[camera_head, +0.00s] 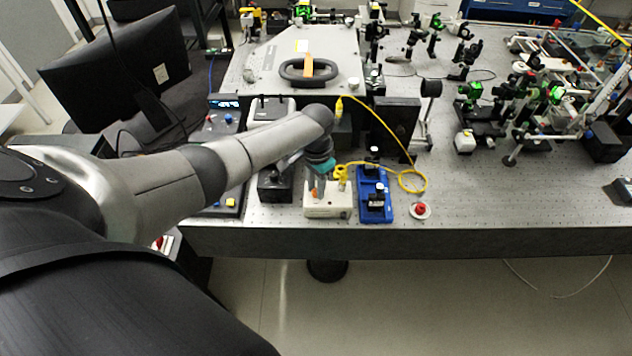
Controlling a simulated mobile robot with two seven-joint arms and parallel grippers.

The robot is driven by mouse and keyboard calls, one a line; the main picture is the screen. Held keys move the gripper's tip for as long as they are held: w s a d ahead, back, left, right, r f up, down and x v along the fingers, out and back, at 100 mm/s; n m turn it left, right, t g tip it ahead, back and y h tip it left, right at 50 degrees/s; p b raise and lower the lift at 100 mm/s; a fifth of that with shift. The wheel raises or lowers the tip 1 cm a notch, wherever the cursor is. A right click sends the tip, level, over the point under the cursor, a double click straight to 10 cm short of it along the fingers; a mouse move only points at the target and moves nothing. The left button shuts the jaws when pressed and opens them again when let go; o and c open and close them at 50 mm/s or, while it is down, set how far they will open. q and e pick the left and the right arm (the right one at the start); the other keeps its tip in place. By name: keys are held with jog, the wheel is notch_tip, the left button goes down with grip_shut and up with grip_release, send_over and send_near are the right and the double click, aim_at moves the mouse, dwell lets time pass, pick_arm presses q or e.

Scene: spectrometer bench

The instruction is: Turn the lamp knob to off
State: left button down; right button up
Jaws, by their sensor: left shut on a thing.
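My left gripper (319,180) reaches down from the left onto the top of a small cream box (328,212) near the front edge of the bench. It is shut on a small knob on this box, which I take for the lamp knob; the fingers hide most of it, so its setting cannot be read. A small orange spot shows by the fingertips. A yellow cable (385,165) runs from the box's back right in a loop. My right gripper is not in view.
A blue mount (388,207) with black knobs stands close right of the box. A black box (275,187) stands left. Optics fill the back right; the bench's front right (520,205) is mostly clear.

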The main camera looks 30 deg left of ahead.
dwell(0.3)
pick_arm(q)
jog(key=c, duration=0.7)
grip_release()
jog(key=shift+r, duration=0.5)
notch_tip(320, 180, up, 14)
jog(key=shift+r+p, duration=0.15)
jog(key=shift+p, duration=0.5)
